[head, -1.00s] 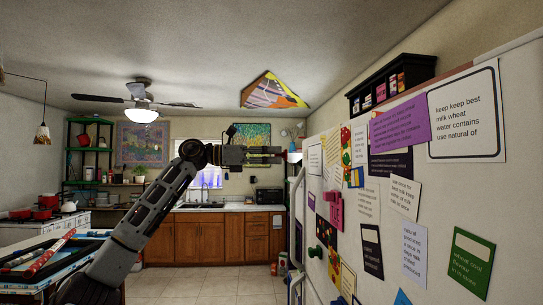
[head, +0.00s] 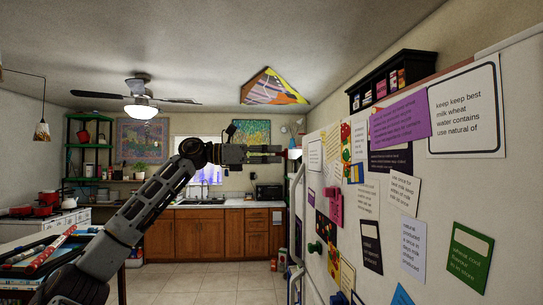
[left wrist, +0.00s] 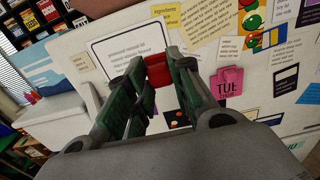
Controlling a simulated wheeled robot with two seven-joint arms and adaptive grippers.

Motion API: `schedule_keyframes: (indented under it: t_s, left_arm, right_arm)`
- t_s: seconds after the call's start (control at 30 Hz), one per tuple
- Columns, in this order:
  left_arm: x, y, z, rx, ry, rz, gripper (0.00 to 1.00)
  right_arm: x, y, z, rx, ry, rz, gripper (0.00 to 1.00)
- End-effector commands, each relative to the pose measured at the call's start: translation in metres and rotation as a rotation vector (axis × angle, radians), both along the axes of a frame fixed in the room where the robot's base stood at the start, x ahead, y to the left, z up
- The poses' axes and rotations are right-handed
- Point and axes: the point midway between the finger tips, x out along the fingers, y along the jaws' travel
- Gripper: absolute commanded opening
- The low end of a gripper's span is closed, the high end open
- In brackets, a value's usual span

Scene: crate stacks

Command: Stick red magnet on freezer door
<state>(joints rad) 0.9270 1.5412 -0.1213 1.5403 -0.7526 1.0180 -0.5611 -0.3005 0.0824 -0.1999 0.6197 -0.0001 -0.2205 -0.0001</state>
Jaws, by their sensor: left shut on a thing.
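My left gripper (head: 270,154) reaches in from the left at the upper left edge of the white fridge. In the left wrist view its fingers (left wrist: 152,88) are shut on a small red magnet (left wrist: 158,72), held at the fingertips. The magnet is in front of the white freezer door (left wrist: 85,64), close to a white sheet with a dark border; I cannot tell whether it touches. In the head view the freezer door (head: 315,192) is seen steeply from the side, and the magnet is not clear. My right gripper is not in view.
Several papers cover the fridge, including a purple note (head: 400,118) and a green card (head: 469,256). A pink clip (left wrist: 227,82) holds a tag right of the fingers. A long door handle (head: 297,220) stands out below the gripper. The tiled floor (head: 210,278) is clear.

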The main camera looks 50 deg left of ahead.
Motion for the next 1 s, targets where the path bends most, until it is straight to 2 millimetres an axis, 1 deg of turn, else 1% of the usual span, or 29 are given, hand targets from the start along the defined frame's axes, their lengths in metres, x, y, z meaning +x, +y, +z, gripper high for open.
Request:
schedule_keyframes:
  t_s: [0.37, 1.0]
  left_arm:
    - [0.010, -0.008, 0.001, -0.001, 0.001, -0.002, 0.08]
    - [0.040, -0.032, 0.002, 0.000, 0.001, -0.001, 0.08]
  right_arm:
    - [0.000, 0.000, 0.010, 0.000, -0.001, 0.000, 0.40]
    - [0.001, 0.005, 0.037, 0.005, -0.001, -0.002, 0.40]
